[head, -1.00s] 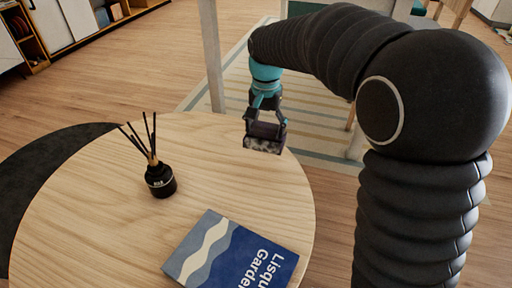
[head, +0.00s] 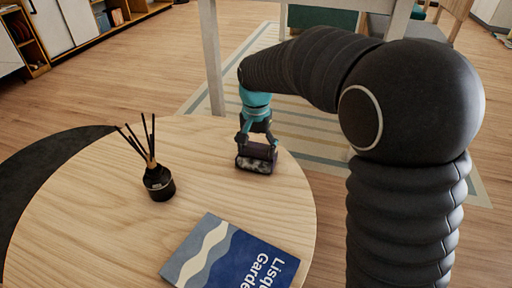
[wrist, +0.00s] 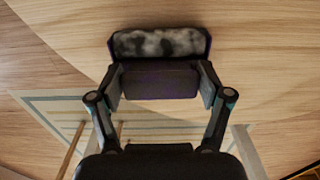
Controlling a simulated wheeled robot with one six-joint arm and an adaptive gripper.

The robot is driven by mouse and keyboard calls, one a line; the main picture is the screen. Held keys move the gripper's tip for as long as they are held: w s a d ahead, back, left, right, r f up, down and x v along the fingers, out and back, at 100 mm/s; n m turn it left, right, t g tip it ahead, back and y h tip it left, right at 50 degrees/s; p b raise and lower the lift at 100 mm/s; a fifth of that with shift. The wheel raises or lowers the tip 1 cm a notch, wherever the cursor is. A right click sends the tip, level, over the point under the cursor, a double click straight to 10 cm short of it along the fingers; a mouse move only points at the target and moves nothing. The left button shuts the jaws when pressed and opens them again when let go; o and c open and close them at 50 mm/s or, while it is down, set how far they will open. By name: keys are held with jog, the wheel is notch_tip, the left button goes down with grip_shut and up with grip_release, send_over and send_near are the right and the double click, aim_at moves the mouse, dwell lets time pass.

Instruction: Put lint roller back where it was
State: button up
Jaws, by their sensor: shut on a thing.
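The lint roller (head: 255,163) has a mottled grey-and-white roll and a dark body. My gripper (head: 256,150) is shut on it, near the far right edge of the round wooden table (head: 100,225). In the wrist view the lint roller (wrist: 158,43) lies across the fingertips, with a finger on each side of its dark part (wrist: 160,82). It is low over the tabletop or touching it; I cannot tell which.
A black reed diffuser (head: 158,182) with several dark sticks stands left of the gripper. A blue book (head: 232,255) lies at the table's front. Tabletop between them is clear. A pale post (head: 211,60) rises behind the table.

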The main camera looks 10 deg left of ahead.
aim_at(257, 147)
jog(key=o, duration=1.1)
jog(key=shift+c, duration=0.2)
jog(key=shift+r, duration=0.1)
notch_tip(257, 147, up, 12)
jog(key=p, duration=0.2)
jog(key=shift+d, duration=0.1)
jog(key=s+d+r+t, duration=0.1)
jog(key=s+d+r, duration=0.25)
jog(key=d, duration=0.45)
jog(key=s+d+f+t, duration=0.2)
jog(key=s+d, duration=0.6)
jog(key=s, duration=0.1)
jog(key=s+d+f+n+t, duration=0.1)
jog(key=s+d+f+t, duration=0.1)
jog(key=s+d, duration=0.7)
jog(key=shift+s+f+n+t, duration=0.3)
jog(key=shift+s+f, duration=0.1)
jog(key=shift+f, duration=0.05)
